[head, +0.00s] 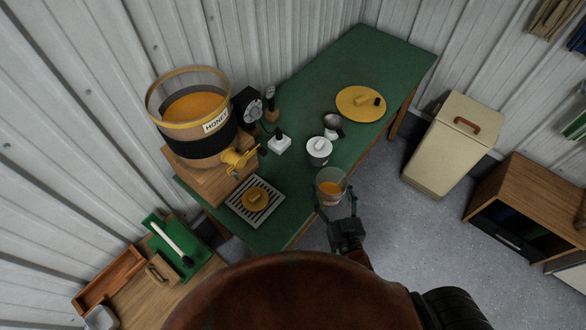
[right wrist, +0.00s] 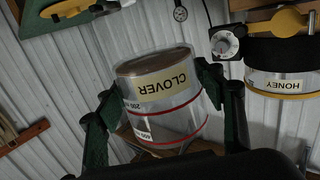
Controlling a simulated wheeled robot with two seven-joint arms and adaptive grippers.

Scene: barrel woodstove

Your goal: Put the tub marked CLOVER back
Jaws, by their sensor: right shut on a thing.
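The tub marked CLOVER (right wrist: 160,98) is clear, with red level lines and a cream label. Its label shows upside down in the right wrist view. In the head view the tub (head: 330,188) has amber contents and overlaps the green table's front edge. My right gripper (head: 337,196) is shut on its sides, one finger on each side. The tub looks held up, but its height over the table is hard to tell. My left gripper is not in view.
The honey tank (head: 190,138) with its yellow tap (head: 238,159) stands left, above a drip grate (head: 265,212) bearing a yellow round piece. A white lidded tub (head: 319,150), a small metal cup (head: 333,124) and a yellow disc (head: 349,100) stand on the green table (head: 375,55). A cream bin (head: 450,145) stands right.

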